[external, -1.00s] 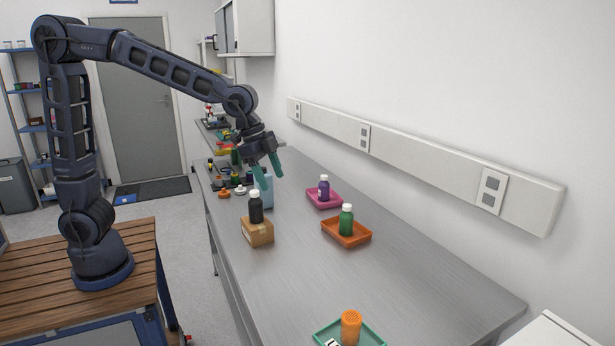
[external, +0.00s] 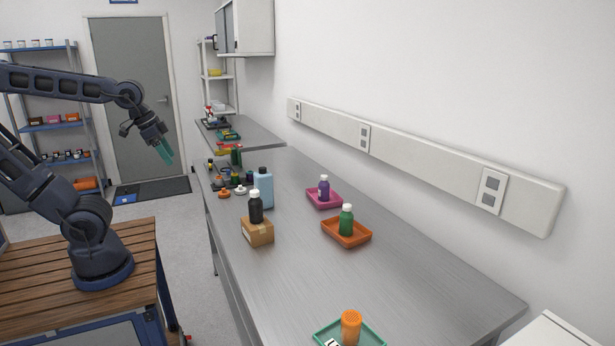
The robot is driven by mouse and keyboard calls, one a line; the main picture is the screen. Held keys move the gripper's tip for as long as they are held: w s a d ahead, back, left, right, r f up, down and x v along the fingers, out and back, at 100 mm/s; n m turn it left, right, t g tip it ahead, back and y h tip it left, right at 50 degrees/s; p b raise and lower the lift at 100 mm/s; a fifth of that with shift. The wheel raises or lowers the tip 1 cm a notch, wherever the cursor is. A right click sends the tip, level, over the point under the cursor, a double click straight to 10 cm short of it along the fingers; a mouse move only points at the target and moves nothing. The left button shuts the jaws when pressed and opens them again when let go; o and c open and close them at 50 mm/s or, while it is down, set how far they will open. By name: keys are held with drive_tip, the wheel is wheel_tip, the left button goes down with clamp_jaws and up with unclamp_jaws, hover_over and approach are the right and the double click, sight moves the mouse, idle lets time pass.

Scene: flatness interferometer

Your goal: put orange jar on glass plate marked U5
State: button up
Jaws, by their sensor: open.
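An orange jar-like cylinder (external: 351,327) with a dotted top stands upright in a green tray (external: 377,339) at the near end of the steel bench. A small orange round item (external: 224,194) lies among small things farther back; I cannot tell what it is. No glass plate marked U5 can be made out, and no marking is readable. My gripper (external: 165,153) has teal fingers, is open and empty, and hangs in the air left of the bench, in front of the door, far from the orange cylinder.
On the bench (external: 285,290) stand a black bottle (external: 255,208) on a cardboard box (external: 258,232), a blue bottle (external: 263,188), a green bottle (external: 346,221) in an orange tray (external: 345,240) and a purple bottle (external: 323,189) in a pink tray (external: 312,204). The near bench middle is clear.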

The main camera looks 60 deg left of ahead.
drive_tip(key=shift+n, duration=0.6)
drive_tip(key=s, duration=0.1)
drive_tip(key=s+a+f, duration=0.1)
drive_tip(key=s+a, duration=0.1)
drive_tip(key=s, duration=0.1)
drive_tip(key=shift+f, duration=0.4)
idle(0.4)
